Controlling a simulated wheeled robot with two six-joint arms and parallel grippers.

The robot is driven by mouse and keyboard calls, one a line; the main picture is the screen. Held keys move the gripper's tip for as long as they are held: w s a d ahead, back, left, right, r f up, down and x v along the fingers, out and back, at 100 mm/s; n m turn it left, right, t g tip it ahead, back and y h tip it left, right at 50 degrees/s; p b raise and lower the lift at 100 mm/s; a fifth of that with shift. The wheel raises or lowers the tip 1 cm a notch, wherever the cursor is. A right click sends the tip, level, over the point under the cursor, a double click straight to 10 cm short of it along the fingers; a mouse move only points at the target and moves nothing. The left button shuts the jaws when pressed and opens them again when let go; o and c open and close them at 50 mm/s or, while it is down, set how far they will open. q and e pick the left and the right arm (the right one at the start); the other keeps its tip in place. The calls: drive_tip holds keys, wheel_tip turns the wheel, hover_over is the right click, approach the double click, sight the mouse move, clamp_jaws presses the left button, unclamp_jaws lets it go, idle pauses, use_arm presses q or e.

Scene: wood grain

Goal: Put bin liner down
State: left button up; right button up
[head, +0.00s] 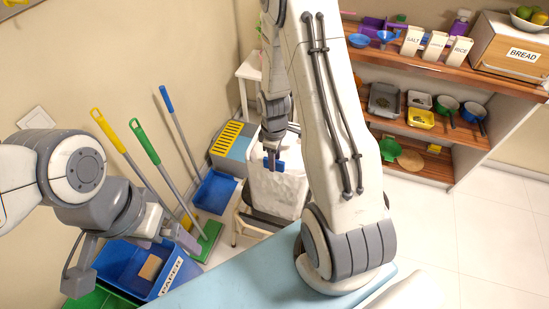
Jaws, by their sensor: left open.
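A white, crumpled bin liner (277,194) appears to cover an upright bin in the middle of the head view, behind the near edge of the light-blue surface. My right gripper (273,161) points down in front of the liner's upper part, with blue at its tips. I cannot tell whether it touches or grips the liner. My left gripper (172,233) is open at the lower left, above the blue paper box and apart from the liner. My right arm hides the space to the right of the liner.
A blue box labelled PAPER (172,277) stands lower left. Green (144,143) and yellow (108,130) handles lean nearby. A light-blue surface (250,275) fills the front. Wooden shelves (435,55) with containers stand back right. The tiled floor at right is clear.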

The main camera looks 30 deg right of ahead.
drive_tip(key=shift+r, duration=0.1)
wheel_tip(320, 180, up, 12)
drive_tip(key=b, duration=0.2)
drive_tip(key=s+a+r, duration=0.2)
drive_tip(key=a, duration=0.4)
drive_tip(key=s+a+r, duration=0.3)
drive_tip(key=a, duration=0.4)
drive_tip(key=s+a+r, duration=0.1)
drive_tip(key=s+a, duration=0.3)
drive_tip(key=s, duration=0.3)
drive_tip(key=s+a+r+m+y, duration=0.1)
drive_tip(key=s+a+r, duration=0.1)
drive_tip(key=s+a, duration=0.3)
drive_tip(key=s, duration=0.3)
drive_tip(key=shift+a+r, duration=0.15)
drive_tip(key=shift+r, duration=0.05)
drive_tip(key=shift+w, duration=0.1)
